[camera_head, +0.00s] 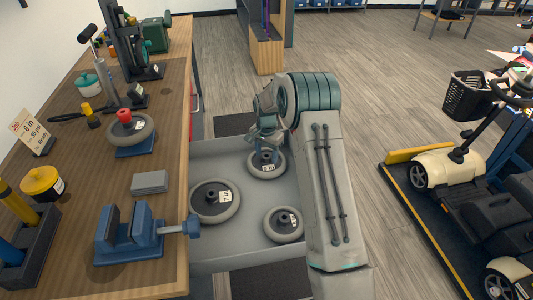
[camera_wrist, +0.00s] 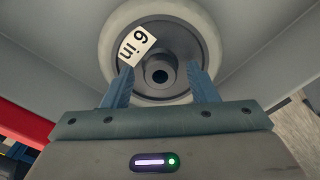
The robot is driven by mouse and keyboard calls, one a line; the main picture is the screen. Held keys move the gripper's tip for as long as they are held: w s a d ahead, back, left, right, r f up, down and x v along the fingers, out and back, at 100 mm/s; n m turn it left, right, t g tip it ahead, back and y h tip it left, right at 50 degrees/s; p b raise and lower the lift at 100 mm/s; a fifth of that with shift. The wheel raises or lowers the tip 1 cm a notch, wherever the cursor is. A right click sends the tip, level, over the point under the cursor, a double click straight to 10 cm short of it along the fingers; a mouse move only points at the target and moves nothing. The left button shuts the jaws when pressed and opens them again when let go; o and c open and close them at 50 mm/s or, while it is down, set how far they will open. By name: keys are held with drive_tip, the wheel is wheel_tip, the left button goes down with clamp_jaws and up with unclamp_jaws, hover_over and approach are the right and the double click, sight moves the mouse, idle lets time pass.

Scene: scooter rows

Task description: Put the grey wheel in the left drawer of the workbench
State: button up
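Three grey wheels with dark hubs lie flat in a grey tray: one at the back under my gripper (camera_head: 267,163), one at the left (camera_head: 215,201), one at the front right (camera_head: 284,223). My gripper (camera_head: 266,140) points down over the back wheel. In the wrist view this wheel (camera_wrist: 180,45) has a "6 in" label, and the blue fingers (camera_wrist: 161,80) stand apart either side of its hub, not closed on it. Another grey wheel (camera_head: 143,135) with a red centre sits on a blue stand on the workbench (camera_head: 160,180). The left drawer is not visible.
A cream and black scooter (camera_head: 450,165) stands on a platform at right. Open floor (camera_head: 375,110) lies behind my arm.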

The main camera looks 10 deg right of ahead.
drive_tip(key=shift+r, duration=0.15)
drive_tip(key=s+r+n, duration=0.1)
drive_tip(key=s+r, duration=0.2)
drive_tip(key=r, duration=0.6)
drive_tip(key=s+r+n, duration=0.1)
drive_tip(key=s+r, duration=0.2)
drive_tip(key=r, duration=0.6)
drive_tip(key=s+r+n+t, duration=0.1)
drive_tip(key=s+r, duration=0.2)
drive_tip(key=s, duration=0.3)
drive_tip(key=s+r+n+t, duration=0.1)
drive_tip(key=s+r+n, duration=0.15)
drive_tip(key=s, duration=0.45)
drive_tip(key=s+f+n, duration=0.2)
drive_tip(key=s+n, duration=0.1)
drive_tip(key=s, duration=1.5)
drive_tip(key=shift+s+a+t, duration=0.15)
drive_tip(key=shift+a+t, duration=0.05)
drive_tip(key=shift+t, duration=0.2)
drive_tip(key=c, duration=0.4)
drive_tip(key=shift+o, duration=0.2)
